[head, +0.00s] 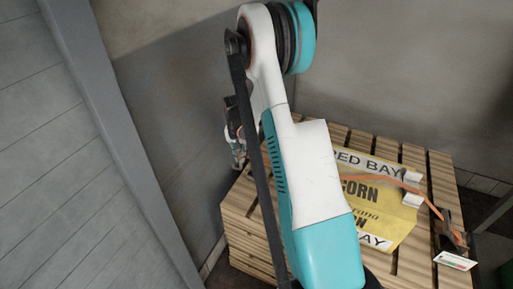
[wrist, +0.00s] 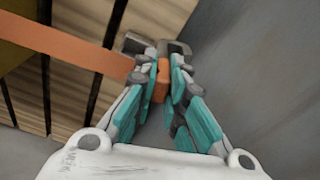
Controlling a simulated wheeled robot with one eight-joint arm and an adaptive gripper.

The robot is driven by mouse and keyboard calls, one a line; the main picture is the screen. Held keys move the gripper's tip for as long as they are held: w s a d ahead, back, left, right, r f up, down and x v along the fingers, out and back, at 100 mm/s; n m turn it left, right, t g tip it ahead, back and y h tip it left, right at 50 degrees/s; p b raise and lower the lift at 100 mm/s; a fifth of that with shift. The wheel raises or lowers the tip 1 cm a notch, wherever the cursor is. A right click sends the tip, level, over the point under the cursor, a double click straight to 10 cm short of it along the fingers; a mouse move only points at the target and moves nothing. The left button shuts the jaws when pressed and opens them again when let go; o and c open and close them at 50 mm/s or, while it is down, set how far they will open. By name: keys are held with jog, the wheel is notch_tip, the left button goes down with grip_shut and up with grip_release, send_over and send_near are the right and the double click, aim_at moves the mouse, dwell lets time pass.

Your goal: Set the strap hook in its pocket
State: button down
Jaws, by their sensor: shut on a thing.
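My gripper (wrist: 160,85) is shut on the orange end of the strap, at the strap hook (wrist: 182,48). The hook's dark grey metal shows just beyond the fingertips, and the fingers hide part of it. The orange strap (wrist: 85,48) runs off to the left over the slatted wood in the wrist view. In the head view my gripper (head: 239,160) is small, at the pallet's far left edge, partly behind my arm. The strap (head: 365,177) also crosses the yellow sack there. I cannot make out the pocket.
A wooden pallet stack (head: 240,215) carries a flat yellow sack (head: 395,222) with printed lettering. A dark fitting (head: 450,232) with a white-and-red tag (head: 455,261) sits at its right corner. Grey walls (head: 400,60) stand behind; a grey panel (head: 70,160) is at left.

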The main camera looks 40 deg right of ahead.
jog(key=s+d+f+m, duration=0.1)
jog(key=d+m, duration=0.1)
jog(key=d, duration=0.6)
jog(key=shift+s+f+m, duration=0.15)
jog(key=shift+f+m, duration=0.2)
jog(key=shift+m, duration=0.05)
jog(key=shift+f, duration=0.1)
jog(key=shift+f+b, duration=3.75)
jog(key=shift+f, duration=0.85)
jog(key=shift+f, duration=0.25)
jog(key=c, duration=1.6)
grip_release()
jog(key=shift+o, duration=0.2)
notch_tip(320, 180, up, 12)
jog(key=a, duration=0.1)
jog(key=shift+s+a, duration=0.25)
jog(key=shift+s, duration=0.05)
